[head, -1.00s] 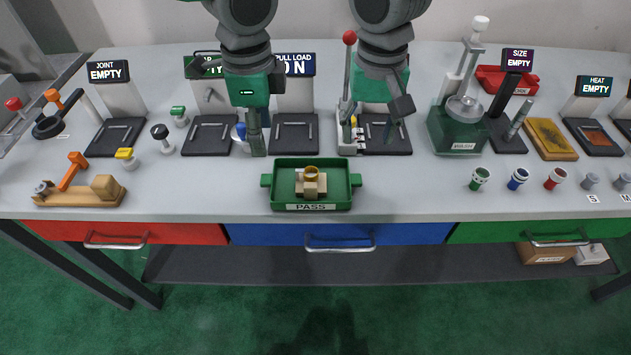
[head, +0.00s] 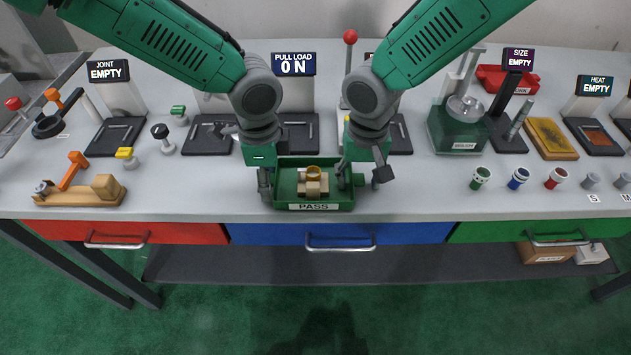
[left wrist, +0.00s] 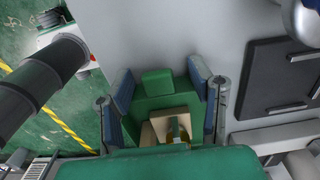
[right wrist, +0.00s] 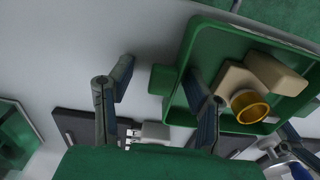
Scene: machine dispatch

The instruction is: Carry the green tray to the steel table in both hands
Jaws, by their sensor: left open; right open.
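The green tray (head: 330,198), labelled PASS, sits on the grey bench near its front edge, with a tan block and brass ring (head: 313,179) in it. My left gripper (head: 268,182) is open at the tray's left end. In the left wrist view its fingers (left wrist: 160,100) stand on either side of the green end handle (left wrist: 157,82). My right gripper (head: 362,180) is open at the tray's right end. In the right wrist view one finger reaches over the tray and the other is outside it, with the handle (right wrist: 162,79) beyond their tips.
Black fixture pads with display signs line the bench behind the tray. A green wash station (head: 458,130) stands to the right. Small coloured bottles (head: 517,179) are at front right, and a wooden holder (head: 80,192) at front left. Bench surface beside the tray is clear.

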